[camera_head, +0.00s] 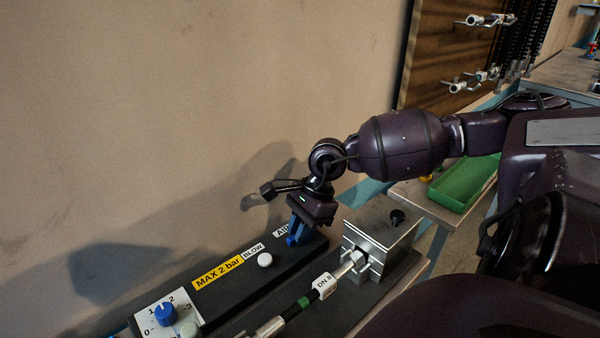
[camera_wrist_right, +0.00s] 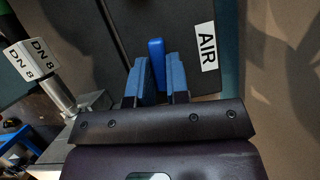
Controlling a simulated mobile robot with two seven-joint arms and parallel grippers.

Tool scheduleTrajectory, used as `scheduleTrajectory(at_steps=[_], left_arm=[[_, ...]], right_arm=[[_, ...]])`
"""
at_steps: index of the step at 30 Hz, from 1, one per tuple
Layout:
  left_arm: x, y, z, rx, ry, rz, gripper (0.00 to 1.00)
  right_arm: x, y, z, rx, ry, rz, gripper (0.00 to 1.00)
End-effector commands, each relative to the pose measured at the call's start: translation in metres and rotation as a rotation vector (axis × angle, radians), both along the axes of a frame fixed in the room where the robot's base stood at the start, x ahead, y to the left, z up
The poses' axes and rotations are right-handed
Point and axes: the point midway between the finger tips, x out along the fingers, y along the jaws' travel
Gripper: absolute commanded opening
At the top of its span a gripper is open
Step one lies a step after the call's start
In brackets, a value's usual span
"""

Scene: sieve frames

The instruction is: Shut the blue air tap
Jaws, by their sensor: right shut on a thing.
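The blue air tap (camera_wrist_right: 156,52) shows in the right wrist view as an upright blue lever beside the white AIR label (camera_wrist_right: 206,47). It stands between the two blue-padded fingers of my right gripper (camera_wrist_right: 159,76), which is shut on it. In the head view my right gripper (camera_head: 298,232) reaches down to the far end of the black panel, by the partly covered AIR label (camera_head: 282,231). There the fingers hide most of the tap. My left gripper is not in view.
The black panel carries a yellow MAX 2 bar label (camera_head: 218,273), a white button (camera_head: 265,259) and a blue dial (camera_head: 166,314). A metal block (camera_head: 381,241) with a DN 8 pipe (camera_head: 324,286) lies close to the right. The wall is close behind; a green tray (camera_head: 465,182) is further right.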

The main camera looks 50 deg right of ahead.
Motion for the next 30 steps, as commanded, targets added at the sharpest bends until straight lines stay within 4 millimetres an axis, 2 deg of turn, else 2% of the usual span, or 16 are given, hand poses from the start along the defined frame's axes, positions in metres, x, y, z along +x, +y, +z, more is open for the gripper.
scheduleTrajectory(at_steps=[9, 25, 26, 30], left_arm=[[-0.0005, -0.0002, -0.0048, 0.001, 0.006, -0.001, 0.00], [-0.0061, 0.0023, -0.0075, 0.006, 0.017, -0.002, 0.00], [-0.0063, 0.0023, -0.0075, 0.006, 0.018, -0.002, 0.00], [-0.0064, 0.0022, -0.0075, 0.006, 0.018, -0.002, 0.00]], right_arm=[[0.0011, -0.0003, -0.0002, -0.001, 0.000, 0.118, 0.00], [0.0010, -0.0005, 0.0003, -0.002, -0.001, 0.142, 0.00], [0.0010, -0.0005, 0.0003, -0.002, -0.001, 0.142, 0.19], [0.0010, -0.0005, 0.0002, -0.002, -0.001, 0.141, 0.40]])
